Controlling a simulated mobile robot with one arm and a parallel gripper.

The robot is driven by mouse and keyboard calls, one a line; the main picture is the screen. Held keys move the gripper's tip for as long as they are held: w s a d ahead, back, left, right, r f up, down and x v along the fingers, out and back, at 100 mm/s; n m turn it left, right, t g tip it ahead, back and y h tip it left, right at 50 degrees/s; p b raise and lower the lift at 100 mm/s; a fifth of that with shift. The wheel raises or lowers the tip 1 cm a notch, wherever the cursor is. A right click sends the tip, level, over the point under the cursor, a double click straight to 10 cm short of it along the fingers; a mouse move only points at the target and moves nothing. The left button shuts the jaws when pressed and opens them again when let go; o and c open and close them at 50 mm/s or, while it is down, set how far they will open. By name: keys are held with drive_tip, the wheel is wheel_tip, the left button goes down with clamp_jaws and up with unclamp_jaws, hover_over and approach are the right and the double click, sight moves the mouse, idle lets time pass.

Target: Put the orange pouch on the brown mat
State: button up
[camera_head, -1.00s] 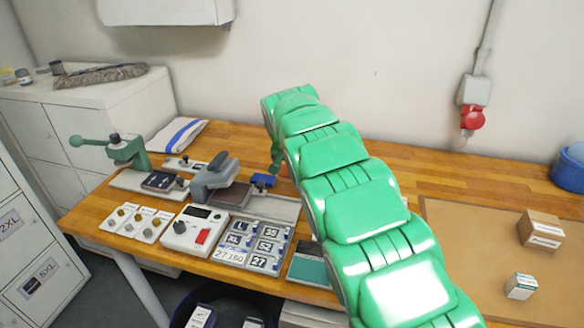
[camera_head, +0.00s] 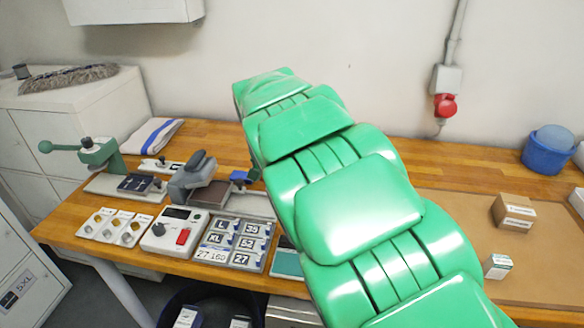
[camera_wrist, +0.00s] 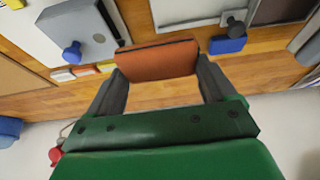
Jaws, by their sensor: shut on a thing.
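The orange pouch (camera_wrist: 157,59) is in the wrist view, held between the two dark fingers of my gripper (camera_wrist: 160,76). My gripper is shut on it, and wooden worktop shows behind it. In the head view the pouch is hidden behind my green arm. The brown mat (camera_head: 452,215) lies on the right part of the worktop in the head view, partly covered by my arm. A brown surface at the left of the wrist view (camera_wrist: 18,75) looks like the same mat. The pouch is apart from it.
On the mat stand a cardboard box (camera_head: 513,212) and a small white-green box (camera_head: 497,267). A blue tub (camera_head: 548,150) is behind at the right. A green press (camera_head: 95,155), a grey device (camera_head: 195,178) and a number-tag tray (camera_head: 232,243) fill the left. Bare mat shows left of the boxes.

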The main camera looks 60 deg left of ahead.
drive_tip(key=shift+d, duration=0.1)
drive_tip(key=w+d+m+h, duration=0.1)
drive_tip(key=w+d+m, duration=0.1)
drive_tip(key=w+d, duration=0.5)
drive_tip(key=w+d+m, duration=0.1)
drive_tip(key=w+d, duration=0.4)
drive_tip(key=w, duration=0.5)
drive_tip(key=w+d+m+t+h, duration=0.1)
drive_tip(key=w+d+m, duration=0.1)
drive_tip(key=w+d, duration=0.7)
drive_tip(key=w+d+m+h, duration=0.1)
drive_tip(key=w+d+m, duration=0.35)
drive_tip(key=d, duration=0.95)
drive_tip(key=w+d+m+h, duration=0.1)
drive_tip(key=w+d+m, duration=0.15)
drive_tip(key=d, duration=1.25)
drive_tip(key=w+d+m+h, duration=0.1)
drive_tip(key=w+d, duration=0.2)
drive_tip(key=d, duration=1.2)
approach(570, 267)
drive_tip(key=shift+w+d+f+m, duration=0.25)
drive_tip(key=shift+d+f+m, duration=0.05)
drive_tip(key=shift+d, duration=0.3)
drive_tip(key=shift+w+a+f, duration=0.1)
drive_tip(key=shift+w+f, duration=0.75)
drive_tip(key=shift+f, duration=1.65)
